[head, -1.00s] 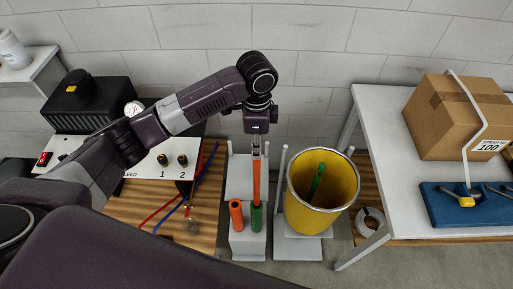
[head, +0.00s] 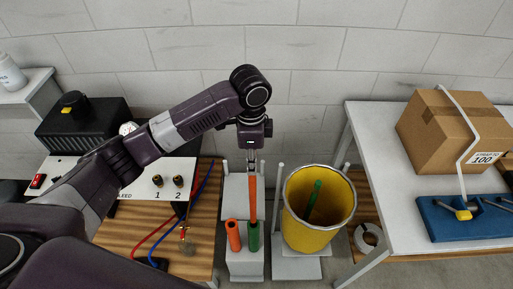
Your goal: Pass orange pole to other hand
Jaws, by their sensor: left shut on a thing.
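My left gripper (head: 252,164) points down and is shut on the upper end of an orange pole (head: 252,198). The pole hangs upright over a grey stand (head: 245,265); its lower end meets or passes behind the top of a green tube, and I cannot tell whether it is inside. A second, shorter orange piece (head: 233,235) and the green tube (head: 254,238) stand side by side on the stand. My right gripper is not in view.
A yellow bucket (head: 318,237) with a green pole (head: 314,200) inside stands close to the right. A white table (head: 385,150) at right holds a cardboard box (head: 455,137) and a blue tool tray (head: 470,222). A welder panel (head: 145,182) with cables is at left.

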